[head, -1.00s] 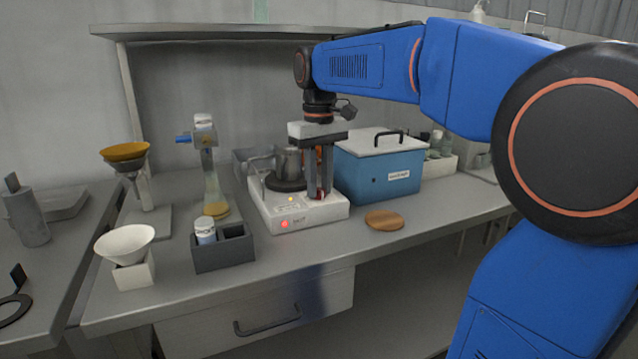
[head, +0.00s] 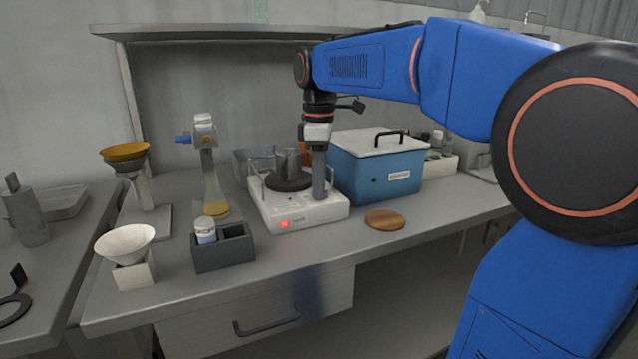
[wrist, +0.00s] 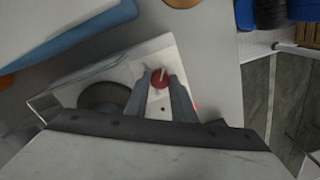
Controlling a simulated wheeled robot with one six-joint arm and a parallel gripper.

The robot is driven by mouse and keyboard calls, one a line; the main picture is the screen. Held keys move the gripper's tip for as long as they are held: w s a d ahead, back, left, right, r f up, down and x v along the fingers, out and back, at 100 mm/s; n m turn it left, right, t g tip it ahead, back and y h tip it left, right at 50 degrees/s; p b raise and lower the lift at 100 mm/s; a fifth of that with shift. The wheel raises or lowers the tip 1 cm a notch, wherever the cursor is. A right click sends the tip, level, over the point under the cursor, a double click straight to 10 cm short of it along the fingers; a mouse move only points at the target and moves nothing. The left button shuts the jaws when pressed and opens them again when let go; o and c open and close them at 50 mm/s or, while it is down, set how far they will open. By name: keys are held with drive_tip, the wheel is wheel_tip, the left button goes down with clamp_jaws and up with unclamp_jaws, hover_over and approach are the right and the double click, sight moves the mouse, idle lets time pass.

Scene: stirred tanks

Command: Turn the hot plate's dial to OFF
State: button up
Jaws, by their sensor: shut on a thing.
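The hot plate (head: 335,214) is a white box on the bench, with a dark round heating disc and a red light on its front. Its red dial (wrist: 159,79) with a white pointer line shows in the wrist view, between my fingers. My gripper (head: 319,196) points straight down over the right part of the hot plate, its fingertips (wrist: 160,87) shut on the dial from both sides. In the head view, the near finger hides the dial and the other finger. I cannot read the dial's markings.
A metal pot (head: 287,162) stands on the heating disc, close left of my fingers. A blue box with a white lid (head: 380,177) stands close on the right. A wooden disc (head: 384,220) lies in front, and a dark grey holder (head: 222,256) with a vial stands at left.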

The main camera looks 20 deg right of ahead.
drive_tip(key=shift+n, duration=0.6)
drive_tip(key=o, duration=1.1)
drive_tip(key=shift+c, duration=0.2)
drive_tip(key=shift+r, duration=0.1)
wheel_tip(320, 180, up, 17)
drive_tip(key=shift+r, duration=0.1)
